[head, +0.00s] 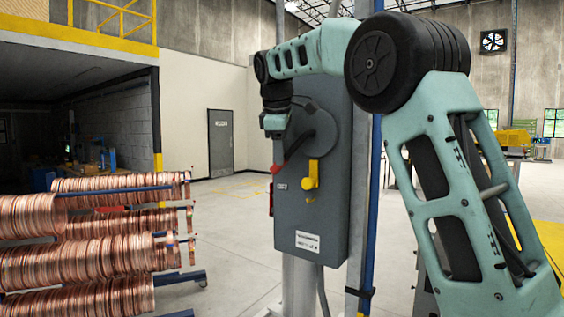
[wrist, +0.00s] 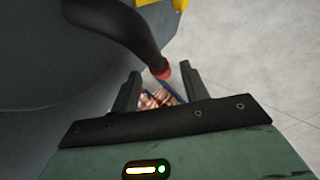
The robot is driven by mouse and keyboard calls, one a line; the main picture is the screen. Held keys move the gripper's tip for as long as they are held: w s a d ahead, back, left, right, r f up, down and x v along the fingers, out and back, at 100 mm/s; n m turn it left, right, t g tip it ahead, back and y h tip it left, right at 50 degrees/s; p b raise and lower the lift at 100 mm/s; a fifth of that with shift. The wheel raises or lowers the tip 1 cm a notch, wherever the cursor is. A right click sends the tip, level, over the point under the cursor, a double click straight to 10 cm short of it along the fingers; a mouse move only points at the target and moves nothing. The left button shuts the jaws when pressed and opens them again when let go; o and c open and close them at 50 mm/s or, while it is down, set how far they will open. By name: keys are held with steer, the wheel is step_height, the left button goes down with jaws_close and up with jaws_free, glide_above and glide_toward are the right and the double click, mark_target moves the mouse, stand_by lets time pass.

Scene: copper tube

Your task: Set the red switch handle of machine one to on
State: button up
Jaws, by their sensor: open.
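The machine's grey switch box (head: 325,215) stands upright in the middle of the head view. A black lever with a red tip, the red switch handle (head: 278,168), slants down and left from the box's round hub. In the wrist view the red tip (wrist: 162,72) shows at the gap between my fingers, nearer the right finger. My gripper (wrist: 158,88) is open, with nothing clamped in it. In the head view my gripper (head: 274,128) is beside the box's upper left, above the red tip. Whether a finger touches the handle I cannot tell.
A yellow knob (head: 311,178) sticks out of the box front, right of the red tip. Racks of copper tube coils (head: 100,257) stand at the left. A blue post (head: 373,200) rises right of the box. Open floor lies behind, toward a grey door (head: 221,142).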

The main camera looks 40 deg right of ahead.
steer(key=shift+x, duration=1.95)
jaws_close()
steer(key=shift+r, duration=0.1)
